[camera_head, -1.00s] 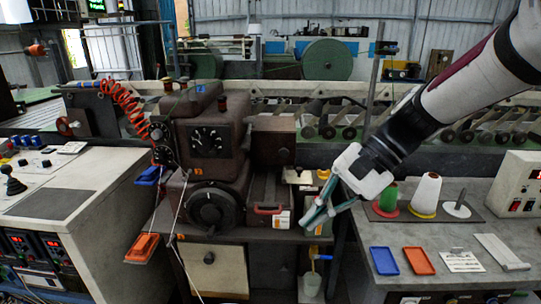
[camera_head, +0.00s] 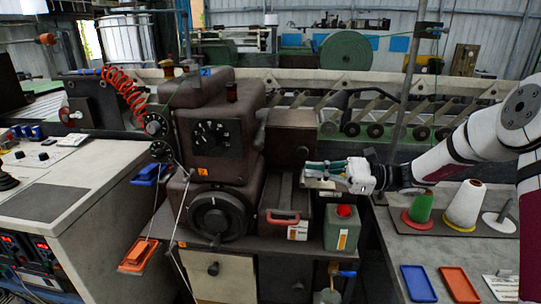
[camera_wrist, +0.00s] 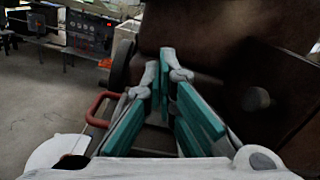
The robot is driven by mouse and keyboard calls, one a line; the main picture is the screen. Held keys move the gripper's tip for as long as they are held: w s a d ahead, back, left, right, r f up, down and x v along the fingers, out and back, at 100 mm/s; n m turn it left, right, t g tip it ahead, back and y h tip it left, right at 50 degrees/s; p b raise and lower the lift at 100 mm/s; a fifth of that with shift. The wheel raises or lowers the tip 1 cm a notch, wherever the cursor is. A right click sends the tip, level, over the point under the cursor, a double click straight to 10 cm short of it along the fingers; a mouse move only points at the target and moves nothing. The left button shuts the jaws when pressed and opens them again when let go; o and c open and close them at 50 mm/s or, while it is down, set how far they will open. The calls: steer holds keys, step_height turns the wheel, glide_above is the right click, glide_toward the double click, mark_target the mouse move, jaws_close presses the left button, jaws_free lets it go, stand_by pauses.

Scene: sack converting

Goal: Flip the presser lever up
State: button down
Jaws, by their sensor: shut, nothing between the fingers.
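The brown sewing machine (camera_head: 212,130) stands on its bench in the head view, with a dial on its head and a black handwheel (camera_head: 217,215) below. I cannot pick out the presser lever for certain. A red handle (camera_head: 283,217) sits on the dark box right of the handwheel; it also shows at left in the wrist view (camera_wrist: 98,107). My gripper (camera_head: 308,172) is shut and empty, level and pointing left, above the red handle and in front of the machine's right-hand housing (camera_head: 291,133). Its teal-padded fingers show in the wrist view (camera_wrist: 166,72).
A green can with a red cap (camera_head: 342,228) stands on the bench just below my gripper. Thread cones (camera_head: 464,205) and blue and orange trays (camera_head: 459,285) lie on the right table. A thin post (camera_head: 408,90) rises behind my wrist. An orange coiled hose (camera_head: 125,98) hangs at left.

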steer(key=shift+w, duration=0.1)
stand_by(0.3)
steer(key=a+r, duration=0.1)
steer(key=a, duration=0.2)
steer(key=a+r, duration=0.1)
steer(key=a, duration=0.3)
steer(key=a+r+p, duration=0.1)
steer(key=a, duration=0.2)
steer(key=shift+s+a+r, duration=0.25)
steer(key=shift+s, duration=0.1)
steer(key=shift+s+a+r, duration=0.1)
steer(key=shift+r, duration=0.25)
steer(key=shift+r, duration=0.1)
steer(key=shift+s+r+m+p, duration=0.2)
steer(key=shift+m+p, duration=0.2)
steer(key=shift+p, duration=0.1)
